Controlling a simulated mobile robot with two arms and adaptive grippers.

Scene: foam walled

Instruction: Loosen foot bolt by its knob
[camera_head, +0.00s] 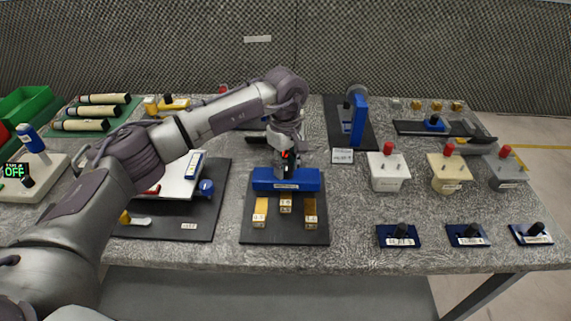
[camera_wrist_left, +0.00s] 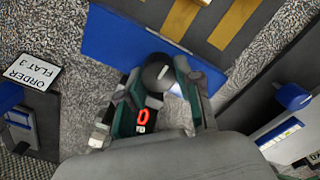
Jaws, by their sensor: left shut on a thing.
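My left gripper (camera_head: 287,160) reaches down over a blue block (camera_head: 262,184) that stands on a dark base plate (camera_head: 250,232). In the left wrist view my left gripper (camera_wrist_left: 160,84) is shut on a dark round knob (camera_wrist_left: 157,68) beside the same blue block (camera_wrist_left: 113,42). The gripper hides most of the knob in the head view, and the bolt under the knob is hidden. My right gripper is not in view.
Several small brass-coloured blocks (camera_head: 261,211) stand in front of the blue block. Boxes with red knobs (camera_head: 388,172) and blue plates with black knobs (camera_head: 399,236) stand to the right. A dark board with a white tray (camera_head: 181,181) lies to the left.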

